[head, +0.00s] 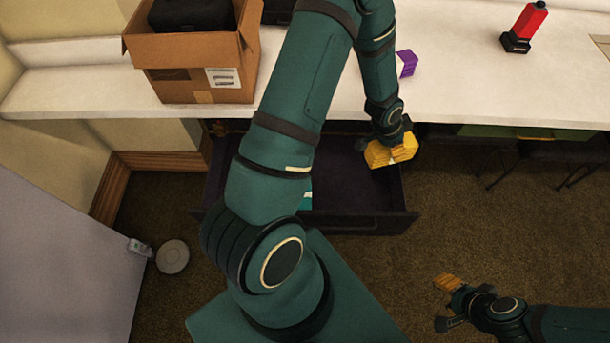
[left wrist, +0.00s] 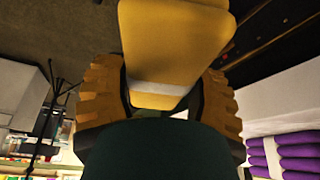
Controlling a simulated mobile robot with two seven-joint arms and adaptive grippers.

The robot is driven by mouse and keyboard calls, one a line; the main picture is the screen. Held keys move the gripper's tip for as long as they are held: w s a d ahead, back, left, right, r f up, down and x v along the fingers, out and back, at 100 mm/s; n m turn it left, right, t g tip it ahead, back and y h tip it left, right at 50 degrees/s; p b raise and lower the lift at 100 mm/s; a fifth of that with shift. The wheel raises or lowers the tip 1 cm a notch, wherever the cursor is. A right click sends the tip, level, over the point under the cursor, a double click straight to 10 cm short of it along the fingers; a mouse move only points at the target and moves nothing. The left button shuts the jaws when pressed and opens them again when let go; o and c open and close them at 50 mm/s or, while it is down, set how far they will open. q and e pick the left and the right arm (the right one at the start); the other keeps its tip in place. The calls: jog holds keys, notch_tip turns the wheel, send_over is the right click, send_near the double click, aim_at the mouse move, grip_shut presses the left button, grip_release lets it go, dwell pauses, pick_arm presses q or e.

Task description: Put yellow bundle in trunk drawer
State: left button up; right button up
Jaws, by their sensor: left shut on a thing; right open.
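The yellow bundle (head: 392,152) is held in my left gripper (head: 388,145), over the right part of the open drawer. In the left wrist view the bundle (left wrist: 175,45), with a pale band around it, sits between the two ridged orange fingers (left wrist: 165,95). The trunk drawer (head: 365,223) is dark, pulled out below the counter, and partly hidden by my left arm. A teal item (head: 307,196) shows inside it beside my arm. My right gripper (head: 450,302) is open and empty over the carpet at lower right.
A white counter (head: 460,75) runs above the drawer. It carries an open cardboard box (head: 190,65), a purple bundle (head: 406,63) and a red and black object (head: 524,27). A round pale disc (head: 172,257) lies on the brown carpet. Dark chairs (head: 540,160) stand at right.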

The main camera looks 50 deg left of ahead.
pick_arm(q)
jog(key=shift+s+a+f+m+g+h+b, duration=0.15)
jog(key=shift+s+a+f+m+b, duration=0.9)
jog(key=shift+f, duration=5.15)
jog(key=shift+s+a+f+m+g+h+b, duration=0.15)
jog(key=shift+s+a+f, duration=1.6)
jog(key=shift+f, duration=4.5)
jog(key=shift+s+a+f+m+g+h+b, duration=0.15)
jog(key=shift+s+a+f+m+b, duration=0.85)
jog(key=shift+f, duration=5.2)
jog(key=shift+s+a+f+n+p, duration=0.1)
jog(key=shift+s+a+n+p, duration=0.3)
jog(key=shift+s+p, duration=0.1)
jog(key=o, duration=1.3)
jog(key=shift+o, duration=0.2)
